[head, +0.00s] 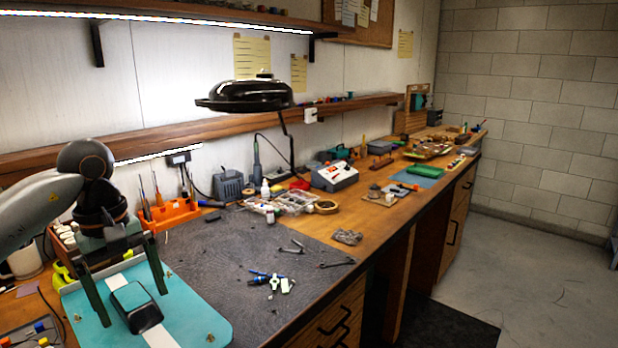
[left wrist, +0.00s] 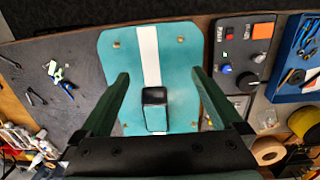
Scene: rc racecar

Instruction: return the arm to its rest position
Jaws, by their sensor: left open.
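My left gripper (head: 128,306) hangs over the teal board at the lower left, fingers pointing down and spread wide. In the left wrist view my left gripper (left wrist: 160,76) is open with nothing between its fingers that touches them. A small dark block with a teal-grey top (head: 133,303) stands on the white stripe of the teal board (head: 195,312), between and apart from the fingers. In the left wrist view the block (left wrist: 154,108) is centred between the fingers. My right gripper is not in view.
An orange tool rack (head: 172,215) stands behind the gripper. A black lamp (head: 245,93) overhangs the bench. In the left wrist view a control box (left wrist: 240,50) and blue tray (left wrist: 295,60) lie right of the board.

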